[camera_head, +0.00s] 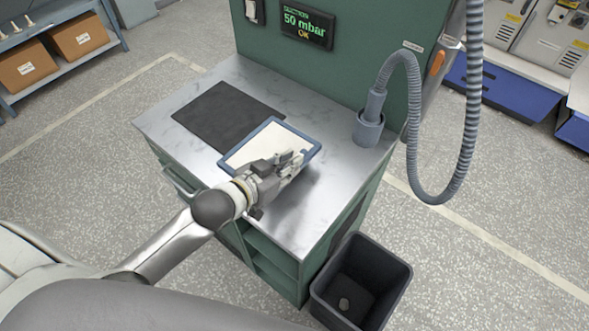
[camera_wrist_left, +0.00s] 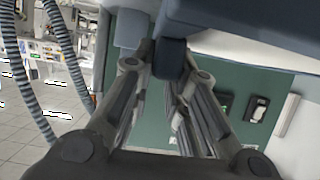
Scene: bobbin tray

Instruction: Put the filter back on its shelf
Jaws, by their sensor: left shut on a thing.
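The filter, a white panel in a blue frame (camera_head: 250,150), is over the steel worktop (camera_head: 345,180) of a green cabinet. My left gripper (camera_head: 290,160) is shut on its frame at the near right side. In the left wrist view, the blue frame (camera_wrist_left: 235,20) fills the top right, and a blue tab of it (camera_wrist_left: 171,60) sits between the fingertips (camera_wrist_left: 165,78). The filter looks slightly raised, but the gap below it is hard to judge. An open shelf space (camera_head: 272,245) shows in the cabinet's front. My right gripper is not in view.
A dark mat (camera_head: 215,115) lies on the worktop behind the filter. A grey hose (camera_head: 468,130) rises from a round holder (camera_head: 368,130) at the right. A black bin (camera_head: 385,262) stands on the floor. A display (camera_head: 305,25) reads 50 mbar OK.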

